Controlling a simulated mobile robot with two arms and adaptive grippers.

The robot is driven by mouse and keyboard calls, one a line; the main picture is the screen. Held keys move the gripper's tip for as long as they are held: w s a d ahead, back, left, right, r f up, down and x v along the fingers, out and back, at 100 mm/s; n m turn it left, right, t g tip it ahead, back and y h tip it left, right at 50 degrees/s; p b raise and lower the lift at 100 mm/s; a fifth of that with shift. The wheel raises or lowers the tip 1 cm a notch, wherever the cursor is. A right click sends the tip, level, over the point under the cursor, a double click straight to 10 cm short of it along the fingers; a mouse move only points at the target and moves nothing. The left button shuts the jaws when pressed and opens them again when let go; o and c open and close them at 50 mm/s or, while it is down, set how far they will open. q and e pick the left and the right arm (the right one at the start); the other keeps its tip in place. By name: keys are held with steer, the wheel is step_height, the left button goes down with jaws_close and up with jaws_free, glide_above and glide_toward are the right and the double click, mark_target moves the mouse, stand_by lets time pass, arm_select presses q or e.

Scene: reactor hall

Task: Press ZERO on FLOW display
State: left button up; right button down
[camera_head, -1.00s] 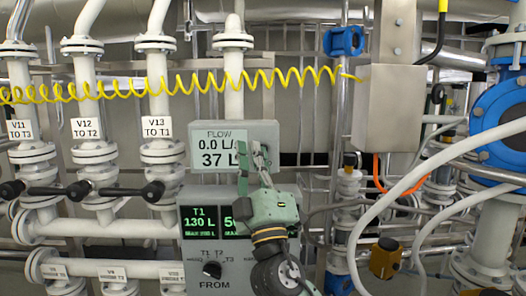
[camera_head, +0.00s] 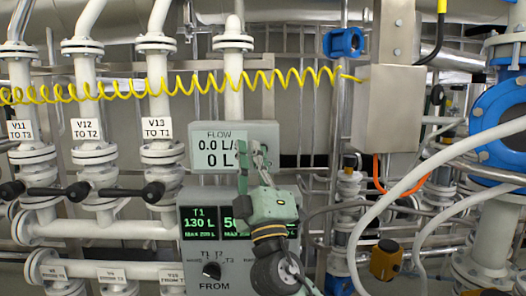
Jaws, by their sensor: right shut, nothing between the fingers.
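The FLOW display (camera_head: 213,155) is a grey box in the middle of the head view. Its screen reads 0.0 L/ and 0 L, with the right part of the text covered. My right gripper (camera_head: 249,150) is shut and empty, its fingertips in front of the right side of the box. The ZERO button is not visible; the gripper hides that side of the box. I cannot tell from this view whether the fingertips touch the box. My left gripper is not in view.
Valves V11, V12 and V13 (camera_head: 157,128) stand at left. A yellow coiled hose (camera_head: 130,88) crosses above the display.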

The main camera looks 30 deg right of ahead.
stand_by(0.5)
steer(key=shift+s+a, duration=0.35)
steer(key=shift+s, duration=0.35)
steer(key=s+a, duration=0.1)
steer(key=s, duration=0.2)
steer(key=s+a, duration=0.1)
steer(key=shift+s+a+p, duration=0.15)
steer(key=shift+a+p, duration=0.2)
stand_by(0.3)
